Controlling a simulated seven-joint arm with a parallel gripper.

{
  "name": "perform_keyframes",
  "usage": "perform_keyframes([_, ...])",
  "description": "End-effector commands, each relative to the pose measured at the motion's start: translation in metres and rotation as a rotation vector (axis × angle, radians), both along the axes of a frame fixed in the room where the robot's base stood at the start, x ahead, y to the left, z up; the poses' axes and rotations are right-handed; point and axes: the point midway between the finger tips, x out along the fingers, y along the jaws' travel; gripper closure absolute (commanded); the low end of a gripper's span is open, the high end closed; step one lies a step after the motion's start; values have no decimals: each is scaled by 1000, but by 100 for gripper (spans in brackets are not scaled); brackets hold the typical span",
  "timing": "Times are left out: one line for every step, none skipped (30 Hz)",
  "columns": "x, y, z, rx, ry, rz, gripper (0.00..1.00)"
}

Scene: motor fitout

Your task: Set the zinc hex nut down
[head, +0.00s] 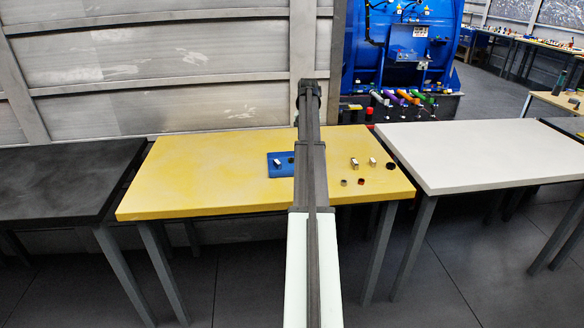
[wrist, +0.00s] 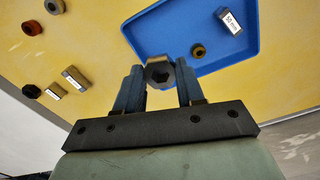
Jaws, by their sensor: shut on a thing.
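My gripper (wrist: 158,80) is shut on a grey hex nut (wrist: 158,72) with a dark hole, which sits between the two fingertips in the wrist view. The nut overlaps the edge of the blue tray (wrist: 165,35); its height above the tray or table cannot be told. In the head view the blue tray (head: 272,172) lies on the yellow table (head: 215,180), and my arm hides the gripper and the held nut.
In the tray are a block marked 50 mm (wrist: 229,20) and a brass-coloured nut (wrist: 198,51). The table's left part is clear.

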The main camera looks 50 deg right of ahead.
Motion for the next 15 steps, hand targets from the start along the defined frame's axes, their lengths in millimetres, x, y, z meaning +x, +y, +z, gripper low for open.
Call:
perform_keyframes([0, 0, 0, 1, 0, -32, 95])
perform_keyframes([0, 0, 0, 1, 0, -54, 95])
perform_keyframes([0, 0, 0, 2, 1, -83, 95])
perform_keyframes([0, 0, 0, 2, 1, -105, 95])
perform_keyframes([0, 0, 0, 3, 1, -125, 95])
perform_keyframes([0, 0, 0, 3, 1, -151, 95])
perform_keyframes([0, 0, 0, 3, 1, -169, 95])
perform_keyframes([0, 0, 0, 4, 1, -184, 95])
perform_keyframes([0, 0, 0, 4, 1, -203, 95])
perform_keyframes([0, 0, 0, 4, 1, -213, 95])
perform_keyframes([0, 0, -1, 4, 1, -222, 95])
perform_keyframes([0, 1, -2, 4, 1, -231, 95])
perform_keyframes([0, 1, -3, 4, 1, -235, 95])
perform_keyframes([0, 1, -6, 5, 3, -238, 95])
perform_keyframes([-1, 1, -9, 5, 3, -240, 95])
